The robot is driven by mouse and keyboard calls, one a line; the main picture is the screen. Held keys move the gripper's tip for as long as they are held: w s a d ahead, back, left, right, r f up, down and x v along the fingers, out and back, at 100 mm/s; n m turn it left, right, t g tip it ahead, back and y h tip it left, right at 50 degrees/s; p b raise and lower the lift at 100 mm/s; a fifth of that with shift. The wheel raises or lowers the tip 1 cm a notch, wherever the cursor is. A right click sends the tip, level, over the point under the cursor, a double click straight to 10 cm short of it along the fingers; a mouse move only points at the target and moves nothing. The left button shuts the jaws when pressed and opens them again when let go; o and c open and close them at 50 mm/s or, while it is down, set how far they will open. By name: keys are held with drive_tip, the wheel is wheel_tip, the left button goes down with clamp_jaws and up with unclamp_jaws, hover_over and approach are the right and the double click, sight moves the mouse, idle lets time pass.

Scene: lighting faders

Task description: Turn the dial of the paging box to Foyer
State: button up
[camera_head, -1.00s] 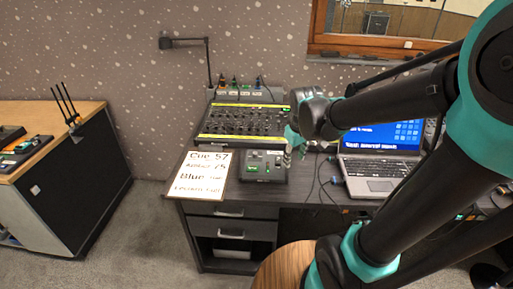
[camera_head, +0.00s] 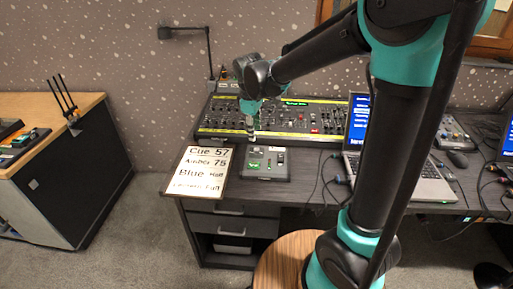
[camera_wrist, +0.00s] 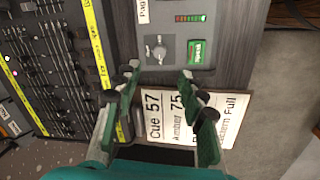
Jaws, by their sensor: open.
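The paging box (camera_head: 264,172) is a small grey unit on the desk in front of the long mixing desk. In the wrist view its face (camera_wrist: 172,74) shows a grey round dial (camera_wrist: 157,49), a green button marked "Speak" (camera_wrist: 198,53) and a row of small lights (camera_wrist: 190,18). A white label starting "Pag" is cut off at the top edge. Position labels around the dial are too small to read. My gripper (camera_head: 250,130) is over the back left of the box. In the wrist view my gripper (camera_wrist: 158,80) is open and empty, its fingertips apart from the dial.
A printed cue sheet (camera_head: 203,172) lies left of the box. The mixing desk (camera_head: 300,121) stands behind it, with many faders and knobs. A laptop (camera_head: 400,178) and loose cables are on the right. A thin desk lamp (camera_head: 209,55) rises at the back left.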

sight(257, 149)
drive_tip(key=f, duration=0.3)
drive_tip(key=w+f, duration=0.1)
drive_tip(key=f, duration=0.5)
drive_tip(key=shift+w+d+f, duration=0.3)
drive_tip(key=shift+w+f, duration=0.05)
drive_tip(key=shift+c, duration=0.6)
clamp_jaws()
